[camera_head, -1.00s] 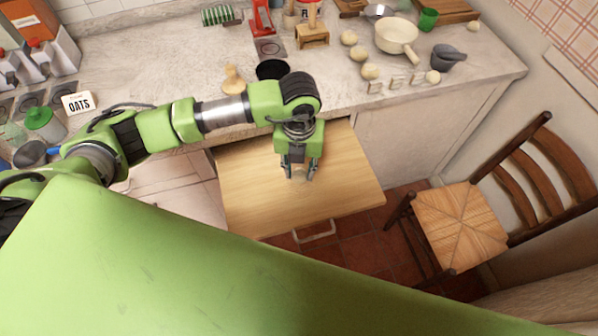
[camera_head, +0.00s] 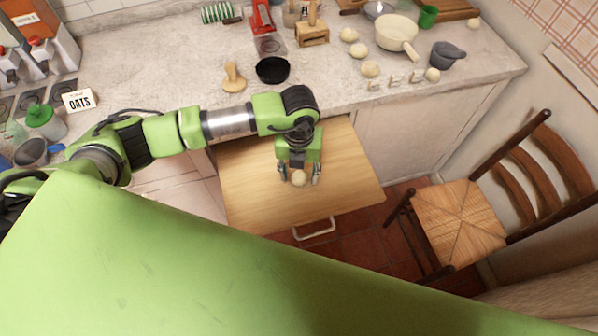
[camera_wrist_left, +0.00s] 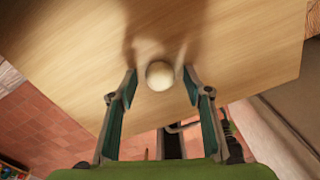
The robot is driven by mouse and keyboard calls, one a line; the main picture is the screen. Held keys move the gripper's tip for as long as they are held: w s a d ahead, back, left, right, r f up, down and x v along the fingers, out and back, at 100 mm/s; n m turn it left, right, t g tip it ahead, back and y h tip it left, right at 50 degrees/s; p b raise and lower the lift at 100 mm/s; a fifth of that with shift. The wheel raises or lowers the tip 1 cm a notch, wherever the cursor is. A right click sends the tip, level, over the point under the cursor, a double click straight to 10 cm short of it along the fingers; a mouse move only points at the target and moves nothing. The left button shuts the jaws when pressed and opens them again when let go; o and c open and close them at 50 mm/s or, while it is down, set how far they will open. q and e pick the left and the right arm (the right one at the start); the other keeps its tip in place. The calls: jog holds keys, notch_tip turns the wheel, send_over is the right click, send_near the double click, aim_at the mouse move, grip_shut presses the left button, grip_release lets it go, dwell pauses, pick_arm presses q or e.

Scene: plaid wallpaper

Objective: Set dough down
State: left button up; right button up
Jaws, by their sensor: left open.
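A pale round dough ball (camera_head: 299,178) sits on the pulled-out wooden board (camera_head: 345,190) below the counter. My left gripper (camera_head: 299,179) is open above the board, pointing down. In the left wrist view the dough ball (camera_wrist_left: 159,75) lies between the spread fingertips of the left gripper (camera_wrist_left: 159,73), with a gap on each side. The gripper's shadow falls on the board (camera_wrist_left: 235,45) around the ball. My right gripper is not in view.
Several other dough balls (camera_head: 370,69) lie on the counter near a cream pan (camera_head: 397,33) and a grey mortar (camera_head: 447,54). A black bowl (camera_head: 272,70) stands behind my arm. A wooden chair (camera_head: 460,222) stands at right. The board's right side is clear.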

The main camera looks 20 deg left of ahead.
aim_at(299, 180)
pick_arm(q)
jog(key=shift+r, duration=0.15)
jog(key=shift+w+r, duration=0.1)
jog(key=shift+r, duration=0.25)
notch_tip(299, 180, up, 11)
jog(key=b, duration=0.2)
jog(key=shift+r, duration=0.15)
